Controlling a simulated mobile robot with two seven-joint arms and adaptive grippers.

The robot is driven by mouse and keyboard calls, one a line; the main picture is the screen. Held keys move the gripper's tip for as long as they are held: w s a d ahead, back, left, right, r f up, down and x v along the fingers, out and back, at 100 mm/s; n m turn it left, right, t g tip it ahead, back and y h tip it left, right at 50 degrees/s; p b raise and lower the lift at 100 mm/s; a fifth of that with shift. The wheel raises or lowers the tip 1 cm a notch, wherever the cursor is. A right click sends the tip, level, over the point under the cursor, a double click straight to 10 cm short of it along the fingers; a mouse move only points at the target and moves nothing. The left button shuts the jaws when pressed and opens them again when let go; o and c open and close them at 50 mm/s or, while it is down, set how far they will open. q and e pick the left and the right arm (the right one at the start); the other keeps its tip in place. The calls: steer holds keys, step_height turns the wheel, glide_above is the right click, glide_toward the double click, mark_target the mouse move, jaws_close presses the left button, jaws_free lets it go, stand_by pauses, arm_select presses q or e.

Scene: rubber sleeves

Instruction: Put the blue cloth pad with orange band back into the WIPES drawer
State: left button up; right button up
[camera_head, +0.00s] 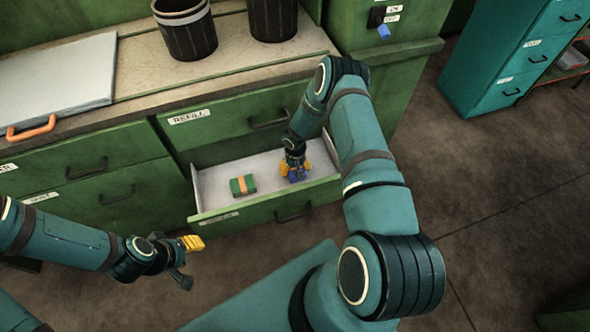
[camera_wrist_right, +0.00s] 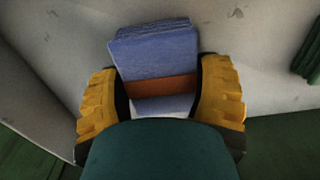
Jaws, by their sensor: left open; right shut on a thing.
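The blue cloth pad with its orange band (camera_wrist_right: 155,58) is between the yellow fingers of my right gripper (camera_wrist_right: 160,100), which is shut on it. In the head view my right gripper (camera_head: 295,170) is inside the open drawer (camera_head: 213,185), with the blue pad (camera_head: 296,176) low over or on the drawer floor; I cannot tell whether it touches. The label on the drawer front is too small to read. A green pad with an orange band (camera_head: 243,186) lies in the drawer, left of the gripper. My left gripper (camera_head: 192,244) is open and empty, in front of the cabinet.
The REFILL drawer (camera_head: 230,117) above is closed. Two dark ribbed bins (camera_head: 186,32) stand on the worktop, beside a pale board with an orange handle (camera_head: 55,75). A teal cabinet (camera_head: 500,60) stands at the right. The floor between is clear.

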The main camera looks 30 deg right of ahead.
steer(key=shift+f, duration=0.3)
steer(key=shift+r, duration=0.1)
steer(key=o, duration=1.1)
